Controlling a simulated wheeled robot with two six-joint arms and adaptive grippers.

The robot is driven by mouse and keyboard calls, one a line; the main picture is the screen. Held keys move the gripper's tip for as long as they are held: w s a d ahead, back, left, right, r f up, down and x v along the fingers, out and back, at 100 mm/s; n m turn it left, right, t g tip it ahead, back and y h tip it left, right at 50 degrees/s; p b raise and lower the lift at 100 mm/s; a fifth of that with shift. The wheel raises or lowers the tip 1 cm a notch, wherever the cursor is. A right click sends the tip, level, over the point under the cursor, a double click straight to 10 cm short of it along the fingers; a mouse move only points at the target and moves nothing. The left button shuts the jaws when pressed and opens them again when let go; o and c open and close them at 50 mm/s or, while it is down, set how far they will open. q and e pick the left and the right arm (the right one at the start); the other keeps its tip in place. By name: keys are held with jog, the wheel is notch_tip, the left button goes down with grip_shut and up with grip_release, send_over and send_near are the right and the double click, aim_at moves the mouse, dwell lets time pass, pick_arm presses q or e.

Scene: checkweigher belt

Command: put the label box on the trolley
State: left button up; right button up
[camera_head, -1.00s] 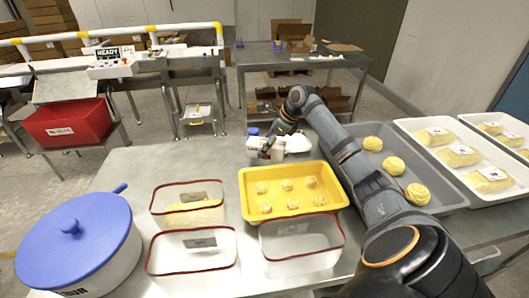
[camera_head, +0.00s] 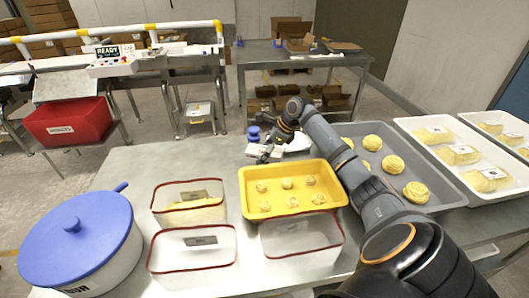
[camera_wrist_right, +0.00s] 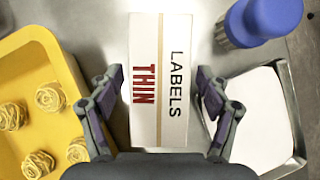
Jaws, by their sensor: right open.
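The label box (camera_wrist_right: 146,98), white with a tan stripe and the words LABELS and THIN, lies on the steel table in the right wrist view. My right gripper (camera_wrist_right: 160,84) is open, with one finger on each side of the box; contact cannot be told. In the head view the box (camera_head: 255,151) is partly hidden by the right gripper (camera_head: 269,148). A grey two-level metal stand at the back, likely the trolley (camera_head: 262,58), carries cartons on top and below. My left gripper is out of view.
A blue-capped container (camera_wrist_right: 262,20) and a white square pad (camera_wrist_right: 262,125) stand right of the box in the wrist view. A yellow tray (camera_head: 248,210) of dough pieces is close by. Clear bins, a blue-lidded pot (camera_head: 75,240) and a grey tray (camera_head: 440,200) crowd the table.

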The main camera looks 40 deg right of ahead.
jog(key=shift+s+d+r, duration=0.1)
jog(key=shift+r, duration=0.3)
jog(key=v, duration=1.1)
jog(key=shift+s+r+b, duration=0.1)
jog(key=shift+r+b, duration=0.15)
jog(key=shift+b, duration=0.1)
